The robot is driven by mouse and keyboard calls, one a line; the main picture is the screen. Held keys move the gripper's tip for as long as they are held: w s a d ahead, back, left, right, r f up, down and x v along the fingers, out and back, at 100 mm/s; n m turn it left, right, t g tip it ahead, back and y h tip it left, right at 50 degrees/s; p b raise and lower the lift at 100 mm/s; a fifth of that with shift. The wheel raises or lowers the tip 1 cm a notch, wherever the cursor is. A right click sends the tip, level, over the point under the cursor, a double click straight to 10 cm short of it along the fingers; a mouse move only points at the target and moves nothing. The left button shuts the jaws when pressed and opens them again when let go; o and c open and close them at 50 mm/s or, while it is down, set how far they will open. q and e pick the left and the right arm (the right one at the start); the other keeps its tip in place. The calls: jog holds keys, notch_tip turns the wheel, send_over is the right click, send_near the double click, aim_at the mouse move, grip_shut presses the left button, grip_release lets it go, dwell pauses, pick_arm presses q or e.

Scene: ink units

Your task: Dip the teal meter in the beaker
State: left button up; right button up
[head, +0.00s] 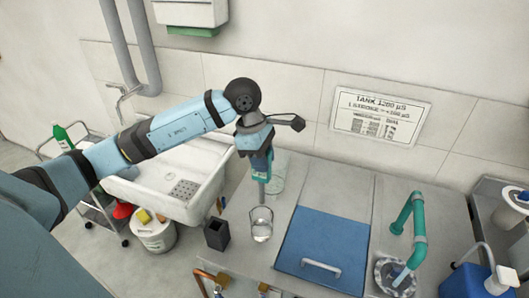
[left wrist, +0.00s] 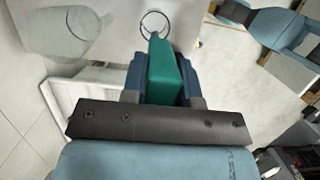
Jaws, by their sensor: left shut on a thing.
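My left gripper (head: 258,153) points down over the worktop, shut on the teal meter (head: 261,171). The meter hangs upright, and its pale lower end is just above or behind the rim of the clear glass beaker (head: 261,226). I cannot tell whether the tip is inside the rim. The beaker stands on the grey worktop with some clear liquid low in it. In the left wrist view the teal meter (left wrist: 163,72) sits between the fingers, and the round beaker rim (left wrist: 154,14) shows just beyond its tip. My right gripper is not seen.
A black square holder (head: 216,234) stands left of the beaker. A blue lid (head: 323,243) with a handle lies to the right, then a teal tap (head: 414,215) over a basin. A white sink (head: 165,187) is at left, and a sign (head: 382,115) hangs behind.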

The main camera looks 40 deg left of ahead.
pick_arm(q)
jog(key=shift+s+f+b, duration=0.1)
jog(key=shift+f+b, duration=0.35)
jog(key=shift+f, duration=0.55)
jog(key=b, duration=0.3)
send_over(263, 196)
jog(key=f, duration=0.4)
jog(key=shift+w+a+f, duration=0.15)
jog(key=shift+w+f, duration=0.05)
notch_tip(263, 196, down, 6)
jog(key=b, duration=0.4)
jog(key=shift+r+b, duration=0.1)
jog(key=shift+b, duration=0.25)
jog(key=shift+f+b, duration=0.65)
jog(key=shift+f, duration=0.05)
